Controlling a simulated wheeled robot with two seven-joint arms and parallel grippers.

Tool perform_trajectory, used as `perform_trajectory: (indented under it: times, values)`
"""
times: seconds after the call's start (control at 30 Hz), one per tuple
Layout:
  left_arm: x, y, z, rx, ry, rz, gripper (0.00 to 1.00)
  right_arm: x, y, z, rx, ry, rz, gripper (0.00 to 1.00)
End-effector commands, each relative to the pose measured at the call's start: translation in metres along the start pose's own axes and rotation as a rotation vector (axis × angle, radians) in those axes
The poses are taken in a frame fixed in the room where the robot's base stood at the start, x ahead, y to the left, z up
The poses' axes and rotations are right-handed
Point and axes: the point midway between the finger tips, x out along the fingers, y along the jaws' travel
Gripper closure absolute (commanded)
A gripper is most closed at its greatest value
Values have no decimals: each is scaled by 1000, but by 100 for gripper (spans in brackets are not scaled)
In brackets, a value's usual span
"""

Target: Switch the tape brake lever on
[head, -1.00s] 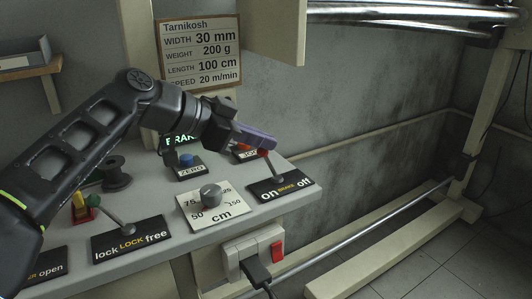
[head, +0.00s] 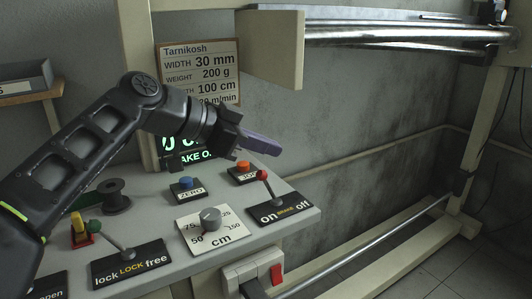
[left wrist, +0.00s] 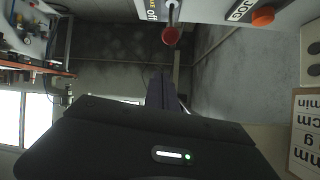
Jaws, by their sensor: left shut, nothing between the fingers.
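The brake lever (head: 264,185) has a red knob and stands on a black plate (head: 292,207) marked on, BRAKE, off. Its knob tilts up and to the left, toward the "on" side. The red knob also shows at the top of the left wrist view (left wrist: 171,37), near the word "off". My left gripper (head: 279,149) has its purple fingers shut and empty, above and behind the knob, apart from it. The green display (head: 192,156) is partly hidden by my gripper; only part of its brake line reads. My right gripper is not in view.
An orange JOG button (head: 244,165) and a blue ZERO button (head: 186,182) sit just left of the lever. A cm dial (head: 210,216) and a lock lever (head: 126,252) with a green knob are further left. A metal roller (head: 410,33) is above right.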

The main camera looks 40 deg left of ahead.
Motion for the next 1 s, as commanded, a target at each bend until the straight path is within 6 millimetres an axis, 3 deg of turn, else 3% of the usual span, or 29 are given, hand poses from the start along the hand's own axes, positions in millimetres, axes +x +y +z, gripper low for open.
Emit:
perform_trajectory:
  times: [0.2,0.4,1.0]
  values:
    - [-48,0,-4,1,3,0,100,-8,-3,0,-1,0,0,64]
    - [-72,0,-4,1,0,1,100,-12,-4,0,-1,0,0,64]
    - [-76,0,-3,1,0,2,100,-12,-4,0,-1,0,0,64]
